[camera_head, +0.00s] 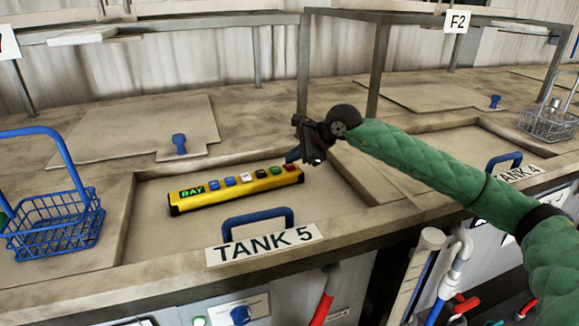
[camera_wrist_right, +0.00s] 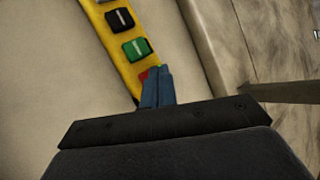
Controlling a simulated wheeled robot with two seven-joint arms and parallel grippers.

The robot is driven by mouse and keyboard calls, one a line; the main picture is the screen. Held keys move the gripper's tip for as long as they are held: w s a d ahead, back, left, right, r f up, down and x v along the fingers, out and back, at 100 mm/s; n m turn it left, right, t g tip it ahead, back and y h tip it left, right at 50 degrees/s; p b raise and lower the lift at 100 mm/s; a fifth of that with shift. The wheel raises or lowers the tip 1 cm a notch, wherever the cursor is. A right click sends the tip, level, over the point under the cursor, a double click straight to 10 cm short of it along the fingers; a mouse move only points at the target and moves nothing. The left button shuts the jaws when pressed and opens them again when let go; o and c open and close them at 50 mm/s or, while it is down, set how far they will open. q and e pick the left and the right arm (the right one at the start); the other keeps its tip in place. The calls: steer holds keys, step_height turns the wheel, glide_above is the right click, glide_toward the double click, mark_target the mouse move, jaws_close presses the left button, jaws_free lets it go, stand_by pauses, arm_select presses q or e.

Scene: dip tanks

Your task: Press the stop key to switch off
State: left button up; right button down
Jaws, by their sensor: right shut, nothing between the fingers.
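A yellow control bar (camera_head: 237,196) lies in the tank 5 recess with a row of keys and a green display reading "BAY". Its red key (camera_head: 290,167) is at the right end, beside a green key (camera_head: 275,171). My right gripper (camera_head: 293,156) is shut and empty, its blue fingertips just above the red end. In the right wrist view the shut fingers (camera_wrist_right: 157,90) cover most of the red key (camera_wrist_right: 143,75); the green key (camera_wrist_right: 137,48) shows clear. I cannot tell whether the tips touch the red key. My left gripper is out of view.
A blue wire basket (camera_head: 55,222) stands at the left, and another basket (camera_head: 547,122) at the far right. A blue handle (camera_head: 257,220) rises behind the "TANK 5" sign (camera_head: 264,245). Frame posts (camera_head: 378,70) stand behind my right arm.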

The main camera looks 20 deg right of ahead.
mark_target(293, 166)
steer(key=shift+f+b, duration=0.4)
steer(key=shift+b, duration=0.1)
stand_by(0.6)
steer(key=shift+r, duration=0.85)
steer(key=shift+r+p, duration=0.3)
steer(key=shift+r, duration=2.2)
